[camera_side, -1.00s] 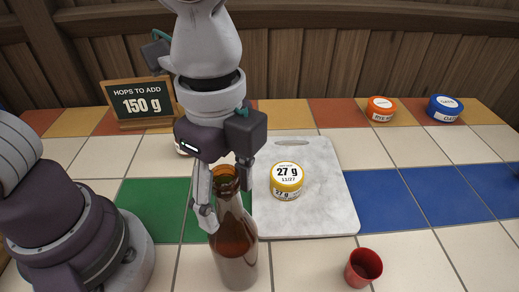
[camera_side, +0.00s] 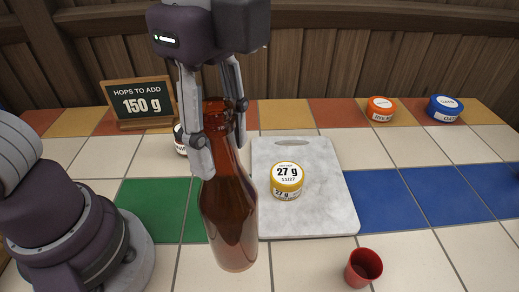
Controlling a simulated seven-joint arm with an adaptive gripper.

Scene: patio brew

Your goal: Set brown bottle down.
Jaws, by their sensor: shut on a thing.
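The brown bottle (camera_side: 230,215) is a tall glass bottle left of the middle in the side view. It is close to upright, its base leaning slightly right. My gripper (camera_side: 222,150) comes down from above and is shut on the bottle's neck, one finger on each side. The bottle looks larger and higher than before, and its base seems off the tiles. It is in front of the left edge of the marble board (camera_side: 325,205) and hides part of it.
A yellow-lidded 27 g tin (camera_side: 287,180) stands on the board. A red cup (camera_side: 363,267) stands at the front right. An orange tin (camera_side: 381,109) and a blue tin (camera_side: 445,108) stand at the back right. A hops sign (camera_side: 140,102) and a partly hidden jar (camera_side: 180,140) are at the left. Blue tiles (camera_side: 430,195) are clear.

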